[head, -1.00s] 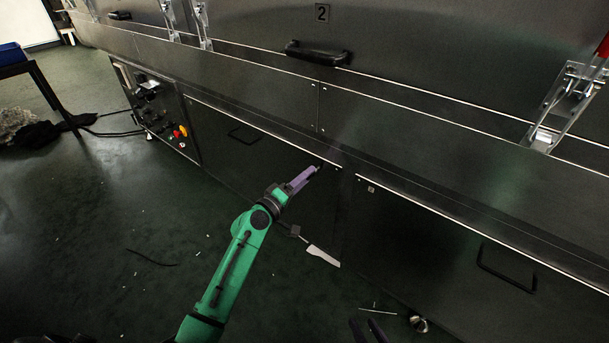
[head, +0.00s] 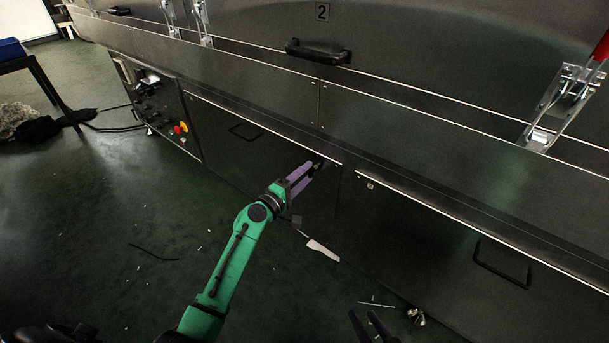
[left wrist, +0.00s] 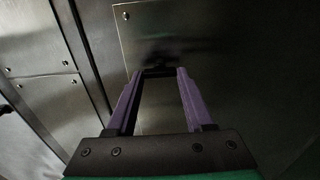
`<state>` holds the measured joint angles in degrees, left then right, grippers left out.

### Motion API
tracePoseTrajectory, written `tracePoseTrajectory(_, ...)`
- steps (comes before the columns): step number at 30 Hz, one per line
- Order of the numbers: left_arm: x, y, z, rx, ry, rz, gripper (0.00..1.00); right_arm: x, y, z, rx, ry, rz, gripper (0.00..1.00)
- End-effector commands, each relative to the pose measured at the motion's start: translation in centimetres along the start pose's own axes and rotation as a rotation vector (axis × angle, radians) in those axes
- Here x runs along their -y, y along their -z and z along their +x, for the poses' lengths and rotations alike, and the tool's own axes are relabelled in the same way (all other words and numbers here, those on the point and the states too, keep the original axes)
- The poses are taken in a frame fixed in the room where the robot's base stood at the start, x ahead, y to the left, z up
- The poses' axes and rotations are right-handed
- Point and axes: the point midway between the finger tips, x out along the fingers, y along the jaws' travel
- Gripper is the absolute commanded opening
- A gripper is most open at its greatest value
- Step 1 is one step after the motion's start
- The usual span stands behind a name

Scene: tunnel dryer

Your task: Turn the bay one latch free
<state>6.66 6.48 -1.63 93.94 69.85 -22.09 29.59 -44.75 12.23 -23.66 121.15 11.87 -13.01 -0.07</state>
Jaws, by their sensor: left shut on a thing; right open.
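The bay one latch is a small dark piece (left wrist: 158,72) near the top right corner of the lower left panel (head: 262,160). It is mostly hidden by my fingertips, and its angle cannot be told. My left gripper (head: 318,167), with purple fingers on a green arm, is at this panel corner. In the left wrist view its fingertips (left wrist: 160,74) are shut on the dark latch, with the fingers on either side. My right gripper (head: 370,323) shows at the bottom edge as two dark fingers, open and empty.
A second panel (head: 430,240) to the right has a small latch (head: 370,186) and a black handle (head: 502,262). Control knobs and a red-yellow button (head: 180,128) sit at left. Scraps and a white piece (head: 322,250) lie on the floor, which is otherwise open.

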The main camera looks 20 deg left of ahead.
Motion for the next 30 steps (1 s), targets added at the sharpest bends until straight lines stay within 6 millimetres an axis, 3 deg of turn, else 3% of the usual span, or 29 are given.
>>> tracePoseTrajectory(3,0.0,0.1,0.0,-0.003,-0.001,-0.002,0.00,0.0,0.1,0.0,-0.002,-0.001,0.003,0.50)
tracePoseTrajectory(4,0.0,0.1,0.0,-0.003,-0.001,-0.002,0.56,0.0,0.1,0.0,-0.003,-0.001,0.003,0.50)
tracePoseTrajectory(6,0.0,0.1,0.0,-0.002,-0.001,-0.001,0.82,0.1,0.1,0.0,-0.004,-0.001,0.004,0.50)
tracePoseTrajectory(15,0.0,0.0,-0.1,-0.001,0.000,0.000,0.82,0.1,0.1,0.0,-0.004,0.000,0.004,0.50)
tracePoseTrajectory(19,0.0,0.1,-1.0,-0.002,0.001,0.001,0.82,0.1,0.1,-0.1,0.002,-0.001,0.003,0.50)
tracePoseTrajectory(23,0.0,0.1,-3.7,-0.002,0.003,0.002,0.82,0.1,0.1,-0.2,0.023,-0.003,-0.003,0.50)
tracePoseTrajectory(30,0.4,0.0,-10.8,-0.001,0.004,0.001,0.82,-0.1,0.1,0.0,0.007,-0.001,-0.007,0.50)
